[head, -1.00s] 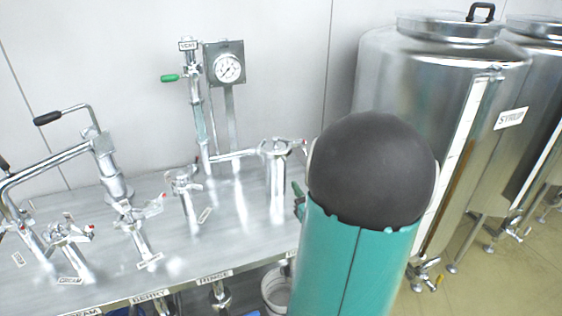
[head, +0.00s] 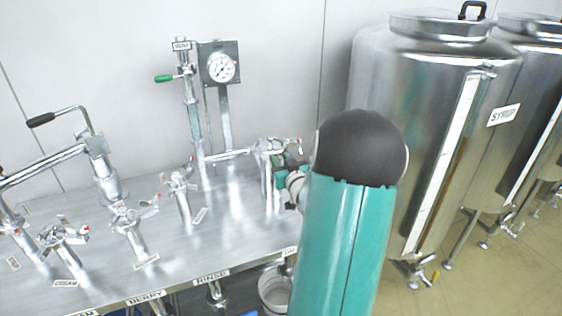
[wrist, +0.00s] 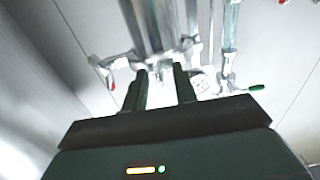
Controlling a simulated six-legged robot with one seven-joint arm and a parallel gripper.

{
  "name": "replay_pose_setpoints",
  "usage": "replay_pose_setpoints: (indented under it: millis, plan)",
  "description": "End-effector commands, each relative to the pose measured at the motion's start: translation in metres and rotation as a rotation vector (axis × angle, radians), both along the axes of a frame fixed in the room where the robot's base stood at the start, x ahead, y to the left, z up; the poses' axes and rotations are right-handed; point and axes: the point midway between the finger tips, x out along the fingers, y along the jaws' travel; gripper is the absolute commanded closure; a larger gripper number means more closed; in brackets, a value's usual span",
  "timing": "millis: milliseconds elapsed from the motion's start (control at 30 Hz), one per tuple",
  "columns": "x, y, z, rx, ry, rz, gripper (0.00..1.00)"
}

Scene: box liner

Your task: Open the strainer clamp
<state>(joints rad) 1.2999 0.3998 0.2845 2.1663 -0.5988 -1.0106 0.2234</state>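The strainer is an upright steel cylinder, seen in the head view (head: 270,190) and at the top of the wrist view (wrist: 155,22). Its clamp (head: 268,146) sits around its upper end, with a small red-tipped lever at the right in the head view. In the wrist view the clamp (wrist: 125,62) shows its red tip to the left. My arm partly hides the strainer's right side in the head view.
A vertical sight pipe with a green handle (head: 164,78) and a pressure gauge (head: 221,68) stand behind. Several clamped pipe stubs rise from the steel bench (head: 170,262) to the left. A large syrup tank (head: 430,120) stands right of my arm.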

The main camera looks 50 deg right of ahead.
Motion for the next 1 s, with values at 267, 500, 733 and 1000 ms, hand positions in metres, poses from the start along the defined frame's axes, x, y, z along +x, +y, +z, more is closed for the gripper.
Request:
replay_pose_setpoints:
  millis: [267, 500, 733, 1000]
  plan:
    - [0.0, 0.0, 0.0, 0.0, 0.0, 0.0, 0.97]
    - [0.0, 0.0, 0.0, 0.0, 0.0, 0.0, 1.0]
    - [0.0, 0.002, 0.0, -0.001, 0.001, -0.019, 1.0]
    - [0.001, 0.01, 0.0, 0.001, 0.0, -0.121, 1.0]
